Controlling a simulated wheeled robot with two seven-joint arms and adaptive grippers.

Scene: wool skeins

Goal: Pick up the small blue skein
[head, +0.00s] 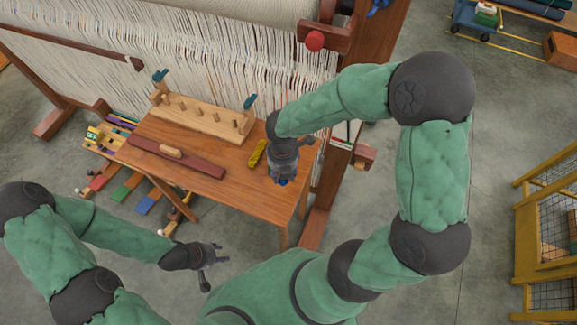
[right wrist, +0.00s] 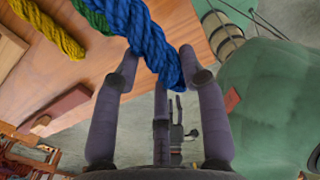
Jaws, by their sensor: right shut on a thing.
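The blue skein (right wrist: 145,38) is a thick twisted rope of wool, seen large in the right wrist view. My right gripper (right wrist: 160,68) is shut on it near its lower end, with a finger on each side. I cannot tell whether the skein touches the table. My left gripper (head: 210,257) is open and empty, out past the table's front edge.
A yellow skein (head: 257,153) lies on the wooden table (head: 240,195) just left of my right gripper. Something green (right wrist: 91,14) shows beside the blue skein. A pegged rack (head: 202,114) and a dark red bar (head: 150,150) lie further left. The loom (head: 220,60) stands behind.

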